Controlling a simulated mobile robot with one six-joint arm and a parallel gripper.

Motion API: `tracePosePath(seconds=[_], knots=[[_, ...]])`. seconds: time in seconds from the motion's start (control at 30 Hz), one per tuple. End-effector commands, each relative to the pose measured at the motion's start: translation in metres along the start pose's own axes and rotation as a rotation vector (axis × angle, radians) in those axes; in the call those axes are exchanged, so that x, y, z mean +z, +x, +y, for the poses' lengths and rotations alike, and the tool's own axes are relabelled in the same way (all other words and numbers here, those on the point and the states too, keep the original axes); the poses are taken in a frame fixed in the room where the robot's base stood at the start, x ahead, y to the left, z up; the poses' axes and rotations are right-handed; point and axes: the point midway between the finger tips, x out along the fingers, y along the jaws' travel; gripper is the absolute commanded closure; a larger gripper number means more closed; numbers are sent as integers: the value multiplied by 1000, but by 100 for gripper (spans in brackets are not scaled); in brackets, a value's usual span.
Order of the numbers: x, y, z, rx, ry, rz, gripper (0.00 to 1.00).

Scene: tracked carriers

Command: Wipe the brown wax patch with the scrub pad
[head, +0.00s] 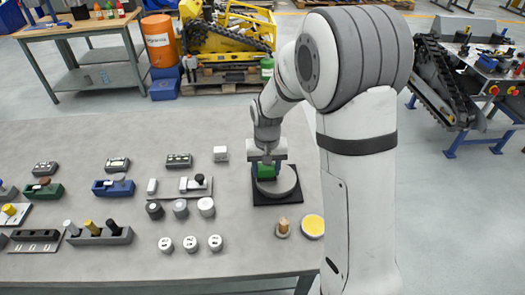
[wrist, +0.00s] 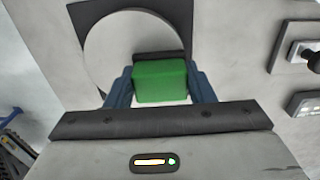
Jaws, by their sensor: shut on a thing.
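The green scrub pad (wrist: 161,82) is held between the two blue fingers of my gripper (wrist: 161,90), which is shut on it. In the head view the pad (head: 265,170) shows under my gripper (head: 266,165), over a round grey disc (head: 287,184). The disc (wrist: 105,50) sits on a black square mat (head: 262,199) and fills the area behind the pad in the wrist view. I cannot tell whether the pad touches the disc. No brown wax patch can be made out on the visible part of the disc; the pad and gripper hide some of it.
A yellow-topped round tin (head: 313,226) and a small wooden-handled piece (head: 283,227) stand in front of the mat. Several grey and dark cylinders, labelled white pots, and blocks stand to the left on the grey table (head: 120,262).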

Motion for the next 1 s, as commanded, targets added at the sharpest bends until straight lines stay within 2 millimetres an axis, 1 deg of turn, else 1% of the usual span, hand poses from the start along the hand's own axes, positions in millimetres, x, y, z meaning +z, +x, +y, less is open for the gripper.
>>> tracePosePath(seconds=[0.1,0.17,0.23,0.8,1.0], knots=[[0,0,-8,0,5,-1,73],[-1,-6,-8,0,9,-1,73],[-1,-23,-7,-1,10,4,73],[-2,-73,-3,0,18,0,73],[-1,-81,-2,0,19,-1,73]])
